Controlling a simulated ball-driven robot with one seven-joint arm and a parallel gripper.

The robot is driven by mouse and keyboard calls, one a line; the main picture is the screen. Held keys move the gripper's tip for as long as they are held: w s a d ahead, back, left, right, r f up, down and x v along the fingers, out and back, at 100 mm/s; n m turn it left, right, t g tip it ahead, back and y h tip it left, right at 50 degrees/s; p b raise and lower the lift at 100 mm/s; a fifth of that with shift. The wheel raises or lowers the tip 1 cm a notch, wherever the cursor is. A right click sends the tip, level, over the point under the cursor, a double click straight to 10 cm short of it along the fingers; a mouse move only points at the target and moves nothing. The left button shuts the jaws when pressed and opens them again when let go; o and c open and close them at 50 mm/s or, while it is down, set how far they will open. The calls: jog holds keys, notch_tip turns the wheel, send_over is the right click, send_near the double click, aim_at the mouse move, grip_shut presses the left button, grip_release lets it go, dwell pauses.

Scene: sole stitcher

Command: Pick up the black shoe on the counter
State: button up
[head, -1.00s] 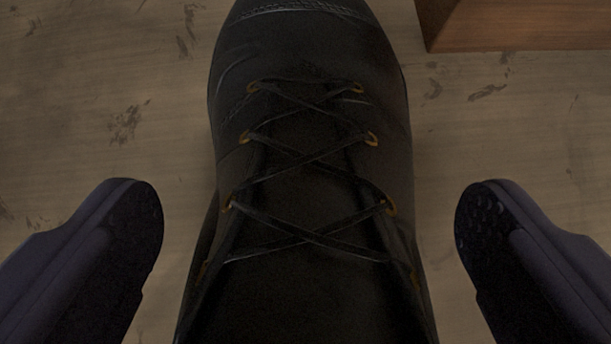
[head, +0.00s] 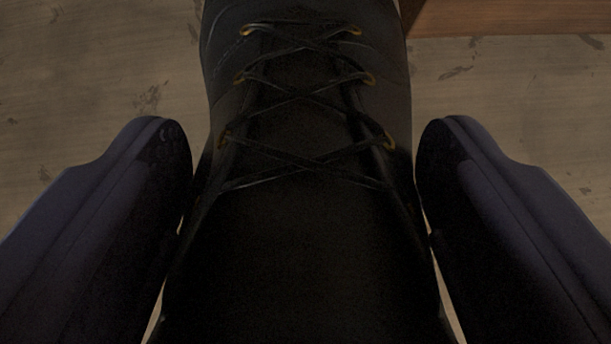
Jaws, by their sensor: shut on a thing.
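A reddish-brown wooden block or box (head: 510,18) stands at the top right, close to the shoe's right side. The worn, scuffed counter surface is bare on the left and at the right below the wooden piece.

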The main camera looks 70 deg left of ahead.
jog(key=s+d+r+p, duration=0.1)
jog(key=s+d+p, duration=0.7)
jog(key=d, duration=0.5)
jog(key=shift+s+d+r+p, duration=0.2)
jog(key=shift+d+p, duration=0.15)
jog(key=shift+p, duration=0.65)
